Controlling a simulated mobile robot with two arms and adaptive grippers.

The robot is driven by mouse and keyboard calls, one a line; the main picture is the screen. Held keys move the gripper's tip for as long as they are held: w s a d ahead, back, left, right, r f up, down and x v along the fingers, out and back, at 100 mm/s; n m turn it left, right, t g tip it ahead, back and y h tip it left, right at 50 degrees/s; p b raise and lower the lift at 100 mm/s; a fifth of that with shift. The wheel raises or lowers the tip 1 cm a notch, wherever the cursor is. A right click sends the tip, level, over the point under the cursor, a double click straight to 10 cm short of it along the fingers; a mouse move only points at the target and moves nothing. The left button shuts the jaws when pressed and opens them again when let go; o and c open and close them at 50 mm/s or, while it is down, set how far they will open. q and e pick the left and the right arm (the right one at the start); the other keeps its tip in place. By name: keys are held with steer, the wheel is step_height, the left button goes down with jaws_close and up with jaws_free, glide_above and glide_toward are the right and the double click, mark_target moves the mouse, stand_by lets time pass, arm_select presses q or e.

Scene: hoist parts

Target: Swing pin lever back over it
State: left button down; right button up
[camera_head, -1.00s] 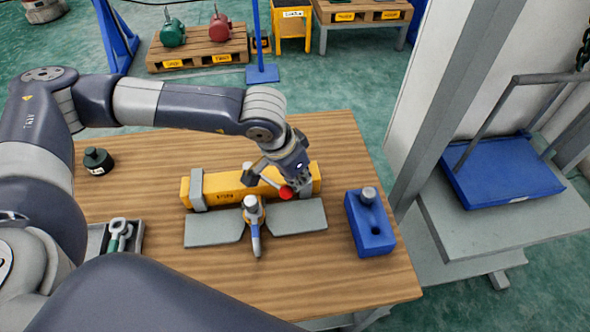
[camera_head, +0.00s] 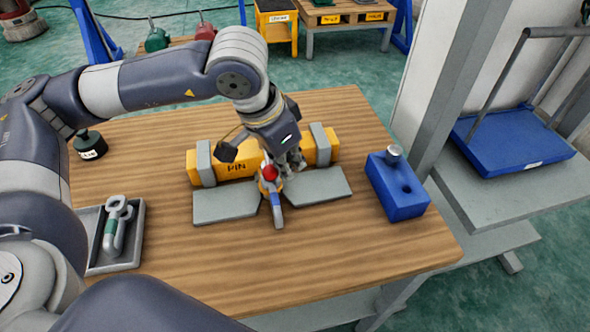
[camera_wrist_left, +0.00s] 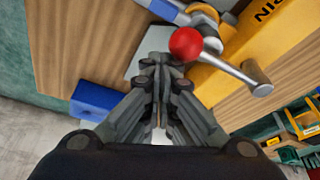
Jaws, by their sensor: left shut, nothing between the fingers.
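In the head view my gripper hides the rod. The yellow block (camera_head: 235,167) lies behind two grey plates (camera_head: 225,204). My left gripper (camera_head: 296,164) is shut and empty, just right of the ball. Its fingertips (camera_wrist_left: 162,62) look close to the ball; contact cannot be told. My right gripper is not in view.
A blue block (camera_head: 398,190) with a grey peg and a hole stands at the right of the wooden table. A grey tray (camera_head: 132,250) with a green-and-grey part and a black weight (camera_head: 90,145) are at left. The table front is clear.

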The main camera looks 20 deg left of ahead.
arm_select(q)
steer(key=v, duration=1.2)
steer(key=shift+s, duration=0.15)
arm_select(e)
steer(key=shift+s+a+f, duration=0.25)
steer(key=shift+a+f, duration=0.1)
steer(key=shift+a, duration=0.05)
arm_select(q)
steer(key=shift+a+r, duration=0.1)
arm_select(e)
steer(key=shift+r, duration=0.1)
